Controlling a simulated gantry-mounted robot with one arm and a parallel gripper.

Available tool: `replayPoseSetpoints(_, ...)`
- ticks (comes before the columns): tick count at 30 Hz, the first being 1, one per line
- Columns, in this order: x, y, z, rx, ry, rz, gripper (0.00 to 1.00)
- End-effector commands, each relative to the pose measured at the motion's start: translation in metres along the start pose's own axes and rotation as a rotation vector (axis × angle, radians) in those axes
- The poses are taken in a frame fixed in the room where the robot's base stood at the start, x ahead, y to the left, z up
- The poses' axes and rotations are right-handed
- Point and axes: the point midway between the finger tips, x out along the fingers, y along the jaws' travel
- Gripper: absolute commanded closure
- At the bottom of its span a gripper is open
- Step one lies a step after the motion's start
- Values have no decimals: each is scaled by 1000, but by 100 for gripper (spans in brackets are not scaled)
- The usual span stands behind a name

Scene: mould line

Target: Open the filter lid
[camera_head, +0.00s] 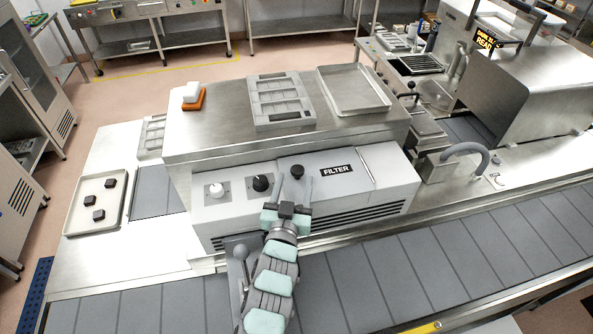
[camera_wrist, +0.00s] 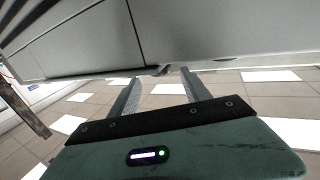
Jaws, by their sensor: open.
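The filter lid (camera_head: 350,182) is a pale grey panel with a black FILTER label on the front of the steel machine. A black round knob (camera_head: 297,171) stands at its left end. My gripper (camera_head: 292,196) is at the machine's front, just below the knob in the head view. In the wrist view, my gripper's two fingers (camera_wrist: 160,82) are apart with nothing held between them. They reach toward the lower edge of a grey panel (camera_wrist: 190,35), where a small dark bit shows between the tips. Whether the fingers touch the panel is hidden.
A white knob (camera_head: 216,190) and a black knob (camera_head: 262,183) sit left of the lid. A grey mould (camera_head: 262,121), an empty tray (camera_head: 375,104) and an orange-based block (camera_head: 194,101) rest on the machine top. The conveyor (camera_head: 360,285) runs along the front.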

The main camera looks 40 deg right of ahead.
Motion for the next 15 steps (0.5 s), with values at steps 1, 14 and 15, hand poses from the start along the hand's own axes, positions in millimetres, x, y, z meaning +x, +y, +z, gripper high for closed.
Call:
replayPoseSetpoints(1,8,1,-2,-1,-1,1,44)
replayPoseSetpoints(14,37,0,0,-1,-1,-1,44)
replayPoseSetpoints(15,38,0,0,-1,-1,-1,44)
